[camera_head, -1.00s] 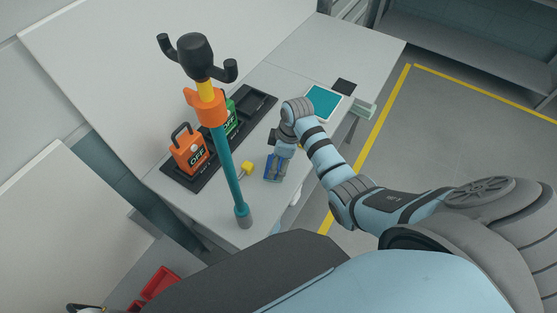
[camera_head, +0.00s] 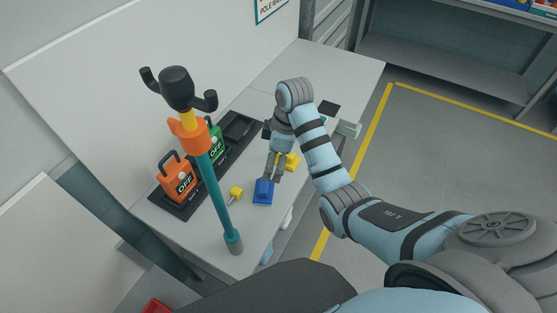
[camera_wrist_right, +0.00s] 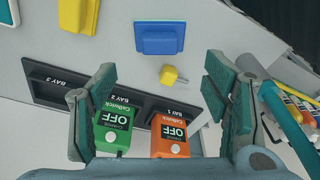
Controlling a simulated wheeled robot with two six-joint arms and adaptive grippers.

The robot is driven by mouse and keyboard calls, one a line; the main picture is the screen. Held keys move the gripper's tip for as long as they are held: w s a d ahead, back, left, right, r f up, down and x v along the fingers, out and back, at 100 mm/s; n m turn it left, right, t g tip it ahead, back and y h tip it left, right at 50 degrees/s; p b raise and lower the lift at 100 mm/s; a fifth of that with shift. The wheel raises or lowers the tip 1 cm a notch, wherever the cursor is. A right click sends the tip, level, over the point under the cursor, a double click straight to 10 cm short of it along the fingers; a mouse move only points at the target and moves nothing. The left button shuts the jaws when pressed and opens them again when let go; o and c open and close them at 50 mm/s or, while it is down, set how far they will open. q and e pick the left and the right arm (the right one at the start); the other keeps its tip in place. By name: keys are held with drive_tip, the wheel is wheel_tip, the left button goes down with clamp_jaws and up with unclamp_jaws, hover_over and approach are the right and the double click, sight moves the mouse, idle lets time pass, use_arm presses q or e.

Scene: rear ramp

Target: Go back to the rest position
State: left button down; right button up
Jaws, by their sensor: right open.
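My right gripper (camera_head: 272,166) is open and empty above the grey table (camera_head: 200,228). It also shows in the right wrist view (camera_wrist_right: 160,88), with nothing between its fingers. A blue block (camera_head: 263,192) lies on the table near the fingertips in the head view, and ahead of them in the wrist view (camera_wrist_right: 158,38). A yellow block (camera_head: 293,161) lies beside the right gripper's fingers. My left gripper is not in view.
Orange (camera_head: 176,180) and green (camera_head: 217,146) boxes marked OFF sit in a black tray (camera_head: 243,128). A teal pole (camera_head: 216,195) stands in front. A small yellow piece (camera_head: 236,192) lies near it. Open floor (camera_head: 440,150) is on the right.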

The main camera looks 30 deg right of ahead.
idle(0.3)
drive_tip(key=s+d+f+m+t+h, duration=0.1)
drive_tip(key=s+d+f+m, duration=0.1)
drive_tip(key=s+f+m, duration=0.55)
drive_tip(key=s+d+f+m+t+h, duration=0.1)
drive_tip(key=s+d+m+h, duration=0.15)
drive_tip(key=s, duration=1.65)
wheel_tip(320, 180, down, 23)
drive_tip(key=s+m+g+b, duration=0.1)
drive_tip(key=s+b, duration=0.1)
drive_tip(key=b, duration=0.1)
drive_tip(key=s+d+f+g+b, duration=0.1)
drive_tip(key=s+f+b, duration=0.1)
drive_tip(key=s+f, duration=1.1)
drive_tip(key=shift+d+f+y+b, duration=0.25)
drive_tip(key=shift+f+y+b, duration=0.15)
drive_tip(key=shift+f, duration=0.2)
